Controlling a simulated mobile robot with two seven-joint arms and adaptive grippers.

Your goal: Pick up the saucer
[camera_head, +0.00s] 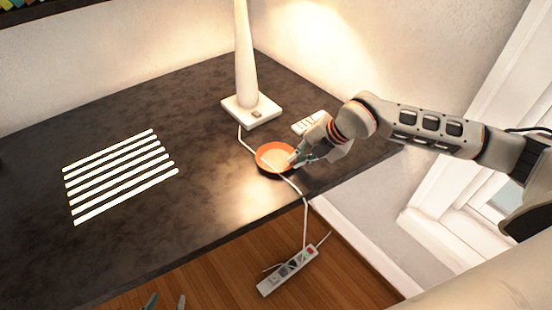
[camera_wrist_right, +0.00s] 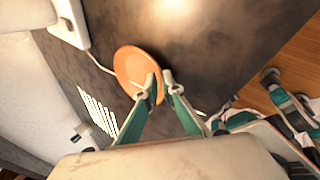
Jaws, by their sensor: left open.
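The saucer (camera_head: 275,151) is a round orange dish on the dark desktop, near its right end. In the right wrist view the saucer (camera_wrist_right: 134,68) lies ahead of my fingers. My right gripper (camera_head: 299,157) is at the saucer's right edge. In the wrist view my right gripper's tips (camera_wrist_right: 160,77) are close together, one over the saucer and one at its rim. Whether they press on the rim cannot be made out. My left gripper (camera_head: 166,301) shows only its fingertips at the bottom edge, apart and empty, away from the saucer.
A white lamp (camera_head: 245,70) stands behind the saucer. Its cord (camera_head: 297,187) passes by the saucer to a power strip (camera_head: 288,271) below the desk edge. A white object (camera_head: 309,122) lies behind my right gripper. Bright stripes (camera_head: 120,175) mark the left desktop, which is clear.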

